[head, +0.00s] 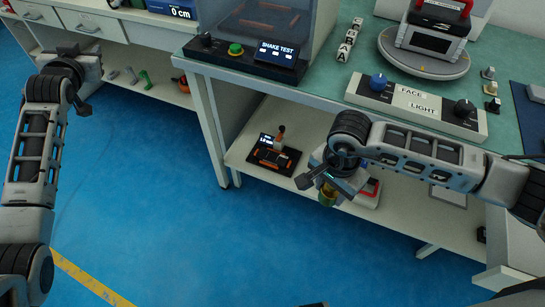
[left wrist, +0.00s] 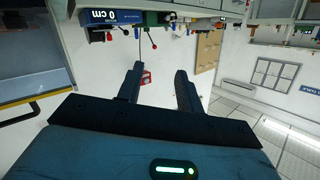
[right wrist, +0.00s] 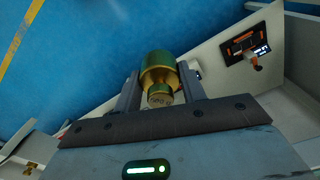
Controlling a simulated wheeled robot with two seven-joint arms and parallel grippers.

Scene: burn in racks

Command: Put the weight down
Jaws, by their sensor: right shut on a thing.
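The weight (right wrist: 159,75) is a brass-coloured cylinder with a green band and a narrower knob. In the right wrist view it sits between the fingers of my right gripper (right wrist: 160,92), which is shut on its knob. In the head view the weight (head: 327,194) shows in part below my right gripper (head: 318,180), over the lower shelf's front edge. Most of it is hidden there by the gripper. My left gripper (left wrist: 160,90) is open and empty, away at the left. In the head view my left gripper (head: 83,95) is near the drawer bench.
The lower shelf (head: 240,150) holds a black and orange device (head: 274,152) and a red and white item (head: 368,193) partly behind my right gripper. Above is the green bench top (head: 335,75) with a shake-test box (head: 276,53) and a face-light panel (head: 415,105). Blue floor is clear in front.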

